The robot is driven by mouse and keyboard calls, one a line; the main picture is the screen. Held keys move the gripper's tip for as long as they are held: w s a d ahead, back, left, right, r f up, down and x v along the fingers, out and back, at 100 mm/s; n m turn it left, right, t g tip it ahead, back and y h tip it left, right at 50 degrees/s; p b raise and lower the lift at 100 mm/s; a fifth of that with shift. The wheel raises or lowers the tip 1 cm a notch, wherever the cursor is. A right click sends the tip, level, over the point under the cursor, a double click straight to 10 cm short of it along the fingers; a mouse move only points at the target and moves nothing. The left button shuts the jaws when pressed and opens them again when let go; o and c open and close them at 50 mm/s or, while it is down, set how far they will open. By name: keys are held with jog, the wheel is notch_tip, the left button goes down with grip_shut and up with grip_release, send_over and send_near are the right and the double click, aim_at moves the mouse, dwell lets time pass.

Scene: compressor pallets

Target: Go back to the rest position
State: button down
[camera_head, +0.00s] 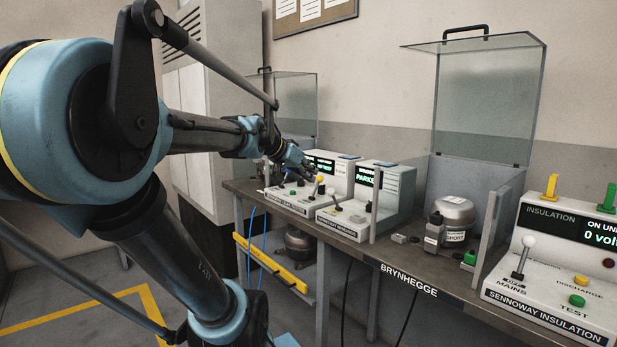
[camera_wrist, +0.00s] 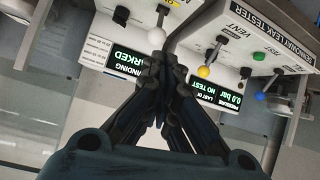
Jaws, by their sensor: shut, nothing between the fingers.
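My gripper (camera_head: 312,172) is at the end of my outstretched arm, over the test units on the bench. In the wrist view the black fingers of my gripper (camera_wrist: 160,62) come together at the tips, with nothing between them. The tips are close to a white ball knob (camera_wrist: 156,36) on a lever; I cannot tell whether they touch it. A yellow knob (camera_wrist: 204,71) is to the right of the fingers.
The leak tester (camera_head: 288,203) and the winding tester (camera_head: 341,221) stand side by side on the bench (camera_head: 408,259). A compressor (camera_head: 456,213) sits under a raised clear cover (camera_head: 487,95). An insulation tester (camera_head: 556,285) is at right. A grey cabinet (camera_head: 222,70) stands behind my arm.

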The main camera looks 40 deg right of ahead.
dwell(0.4)
jog(key=a+f+n+t+y, duration=0.1)
jog(key=a+f+n+y, duration=0.25)
jog(key=a+f, duration=0.55)
jog(key=a+f+n+t+y, duration=0.15)
jog(key=a+f+n, duration=0.25)
jog(key=a+f, duration=0.55)
jog(key=s+a+f+n+g+y, duration=0.1)
jog(key=s+a+f+n+y, duration=0.2)
jog(key=a, duration=0.6)
jog(key=s+a+f+n+g+y, duration=0.1)
jog(key=s+a+f+n+y, duration=0.1)
jog(key=a, duration=0.6)
notch_tip(320, 180, down, 3)
jog(key=shift+s+a+f+n+y, duration=0.2)
jog(key=shift+s+a+n+y, duration=0.2)
jog(key=shift+s+n, duration=0.55)
jog(key=shift+w+d, duration=0.1)
jog(key=shift+w, duration=0.05)
